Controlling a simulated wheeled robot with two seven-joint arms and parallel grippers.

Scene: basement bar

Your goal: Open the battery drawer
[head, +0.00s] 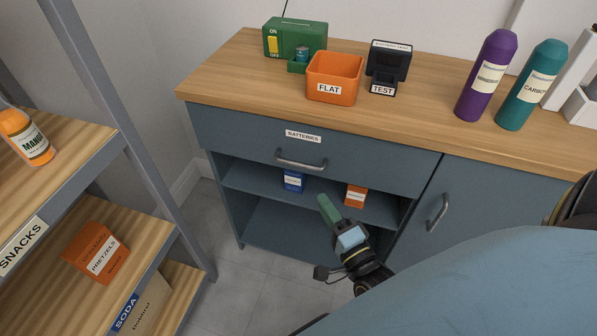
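The battery drawer (240,139) is a blue-grey front under the wooden counter, with a white label reading BATTERIES (303,136). It looks shut, flush with the cabinet. Its grey bar handle (301,164) runs across the lower middle of the front. My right gripper (327,207) points up and left, in front of the open shelves, below and a little right of the handle in the picture. It appears clear of the handle. Its green finger part shows as one shape, so I cannot tell whether it is open or shut. My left gripper is not in view.
On the counter (225,80) stand a green radio-like box (290,37), an orange FLAT bin (333,78), a black tester (388,60), and purple (487,78) and teal (530,88) bottles. A cabinet door (470,210) is right. A snack rack (140,150) stands left.

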